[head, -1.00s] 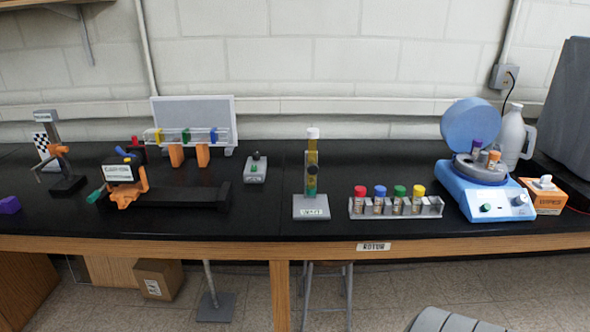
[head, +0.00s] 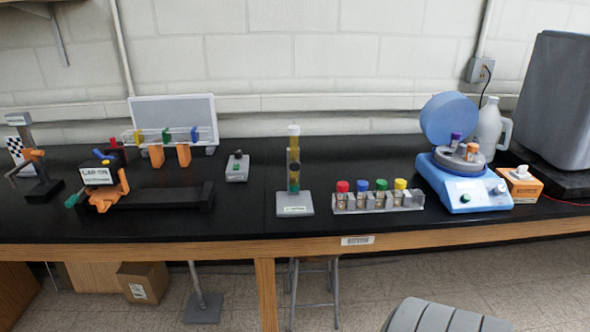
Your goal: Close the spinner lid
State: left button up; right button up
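The spinner (head: 466,187) is a blue and white benchtop machine on the right part of the black bench. Its round blue lid (head: 448,117) stands open, tilted up at the back. A grey rotor (head: 450,161) shows inside, with a purple-capped tube (head: 456,139) and an orange-brown-capped tube (head: 472,151) standing in it. A green button and a knob are on its front. Neither of my grippers is in the head view.
A rack (head: 379,201) with several coloured-cap vials stands left of the spinner. An orange wipes box (head: 520,185) is close on its right, and a white jug (head: 491,129) is behind it. A grey chair back (head: 445,315) is in front of the bench.

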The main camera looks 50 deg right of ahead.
aim_at(445, 113)
jog(key=z, duration=2.75)
jog(key=i+l, duration=0.95)
